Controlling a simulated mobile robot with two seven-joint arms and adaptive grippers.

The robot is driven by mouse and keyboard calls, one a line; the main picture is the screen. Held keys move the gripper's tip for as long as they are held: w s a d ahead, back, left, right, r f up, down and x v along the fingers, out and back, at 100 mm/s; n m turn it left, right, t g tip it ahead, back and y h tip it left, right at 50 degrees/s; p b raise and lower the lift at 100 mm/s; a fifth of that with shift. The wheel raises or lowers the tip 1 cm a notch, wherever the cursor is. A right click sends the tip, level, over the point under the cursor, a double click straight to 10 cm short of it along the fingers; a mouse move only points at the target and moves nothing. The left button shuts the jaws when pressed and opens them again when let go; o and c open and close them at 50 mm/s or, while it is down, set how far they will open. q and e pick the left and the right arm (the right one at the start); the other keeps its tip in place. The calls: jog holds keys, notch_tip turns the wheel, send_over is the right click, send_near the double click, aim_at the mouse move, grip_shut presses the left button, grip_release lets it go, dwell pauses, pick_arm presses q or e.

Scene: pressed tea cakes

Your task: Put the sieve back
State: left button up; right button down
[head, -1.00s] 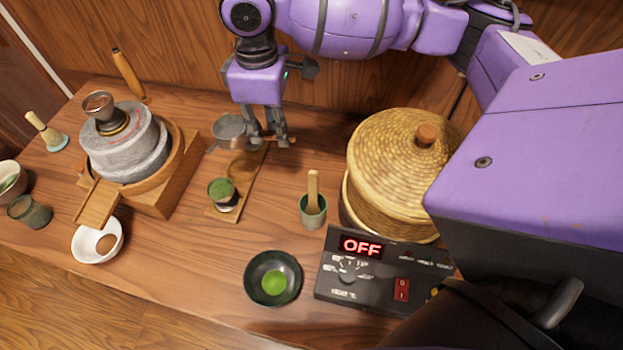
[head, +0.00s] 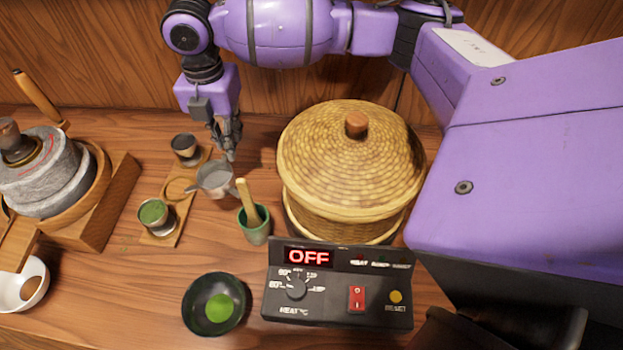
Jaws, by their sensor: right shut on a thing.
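My right gripper (head: 230,150) is shut on the small grey sieve (head: 216,178), gripping it at its far right side. The sieve is held at the right edge of a narrow wooden board (head: 164,238); I cannot tell whether it touches anything below. A small dark cup (head: 185,146) stands at the far end of the board. A round light-brown spot (head: 180,189) shows on the board's middle. A cup filled with green powder (head: 153,212) stands towards its near end. My left gripper is not in view.
A green cup with a wooden stick (head: 254,228) stands just right of the sieve. A dark bowl (head: 214,304) is in front, a stone mill (head: 45,180) at left.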

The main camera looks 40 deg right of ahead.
notch_tip(320, 180, down, 8)
jog(key=shift+r, duration=0.25)
jog(key=shift+f, duration=0.15)
jog(key=c, duration=1.7)
grip_release()
jog(key=shift+c, duration=0.2)
notch_tip(320, 180, up, 12)
jog(key=shift+r, duration=0.2)
